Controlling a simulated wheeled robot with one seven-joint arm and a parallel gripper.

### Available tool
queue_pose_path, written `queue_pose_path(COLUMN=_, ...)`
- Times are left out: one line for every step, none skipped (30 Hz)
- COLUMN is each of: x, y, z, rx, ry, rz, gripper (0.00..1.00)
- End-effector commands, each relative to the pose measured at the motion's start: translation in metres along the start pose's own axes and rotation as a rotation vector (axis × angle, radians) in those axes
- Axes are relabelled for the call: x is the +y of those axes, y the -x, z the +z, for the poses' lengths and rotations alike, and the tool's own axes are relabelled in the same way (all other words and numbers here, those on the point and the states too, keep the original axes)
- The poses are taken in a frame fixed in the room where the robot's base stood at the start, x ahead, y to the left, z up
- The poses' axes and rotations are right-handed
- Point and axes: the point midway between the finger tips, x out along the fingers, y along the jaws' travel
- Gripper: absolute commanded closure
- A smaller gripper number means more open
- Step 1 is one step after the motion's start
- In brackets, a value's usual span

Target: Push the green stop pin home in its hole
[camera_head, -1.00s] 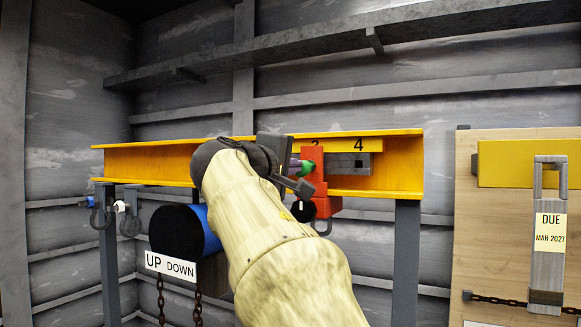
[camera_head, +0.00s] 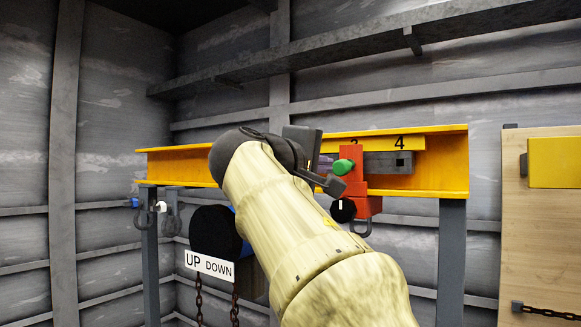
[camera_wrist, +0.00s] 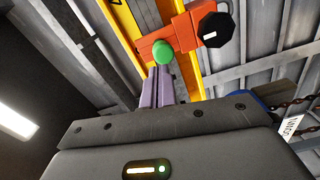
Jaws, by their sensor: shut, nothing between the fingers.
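The green stop pin (camera_head: 343,167) shows its rounded head at the left face of the red block (camera_head: 354,180) on the yellow beam; the hole and the shank are hidden. In the wrist view the green head (camera_wrist: 163,52) sits against the red block (camera_wrist: 175,35), just beyond my fingertips. My gripper (camera_head: 328,161) has purple fingers, shut and empty, left of the pin. In the wrist view my gripper (camera_wrist: 157,72) points at the green head; I cannot tell whether they touch.
The yellow beam (camera_head: 445,170) runs across on grey posts, with a grey bar (camera_head: 388,163) beside the red block. A black knob (camera_head: 343,210) sits below the pin. A blue and black hoist drum (camera_head: 214,230) with chains hangs left. A wooden board (camera_head: 545,225) stands right.

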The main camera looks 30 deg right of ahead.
Motion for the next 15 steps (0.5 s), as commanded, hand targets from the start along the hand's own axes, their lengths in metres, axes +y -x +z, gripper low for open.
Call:
queue_pose_path(x=-0.004, y=0.007, z=0.000, rx=0.003, ry=-0.003, rz=0.001, gripper=1.00)
queue_pose_path(x=-0.004, y=0.012, z=0.001, rx=0.003, ry=-0.004, rz=0.001, gripper=1.00)
queue_pose_path(x=-0.005, y=0.019, z=0.001, rx=0.004, ry=-0.004, rz=0.000, gripper=1.00)
queue_pose_path(x=-0.005, y=0.025, z=0.000, rx=0.005, ry=-0.003, rz=0.000, gripper=1.00)
queue_pose_path(x=-0.005, y=0.031, z=0.000, rx=0.005, ry=-0.004, rz=0.000, gripper=1.00)
queue_pose_path(x=-0.005, y=0.039, z=0.000, rx=0.005, ry=-0.004, rz=0.001, gripper=1.00)
queue_pose_path(x=-0.005, y=0.045, z=0.001, rx=0.005, ry=-0.003, rz=0.000, gripper=1.00)
queue_pose_path(x=-0.005, y=0.051, z=0.001, rx=0.004, ry=-0.004, rz=0.000, gripper=1.00)
queue_pose_path(x=-0.004, y=0.059, z=0.000, rx=0.005, ry=-0.004, rz=0.000, gripper=1.00)
queue_pose_path(x=-0.005, y=0.065, z=0.000, rx=0.005, ry=-0.003, rz=0.000, gripper=1.00)
queue_pose_path(x=-0.004, y=0.071, z=0.000, rx=0.005, ry=-0.003, rz=0.000, gripper=1.00)
queue_pose_path(x=-0.005, y=0.079, z=0.001, rx=0.005, ry=-0.004, rz=-0.001, gripper=1.00)
queue_pose_path(x=-0.004, y=0.085, z=0.000, rx=0.005, ry=-0.003, rz=-0.001, gripper=1.00)
queue_pose_path(x=-0.004, y=0.091, z=0.000, rx=0.004, ry=-0.003, rz=0.000, gripper=1.00)
queue_pose_path(x=-0.004, y=0.099, z=0.000, rx=0.004, ry=-0.003, rz=-0.001, gripper=1.00)
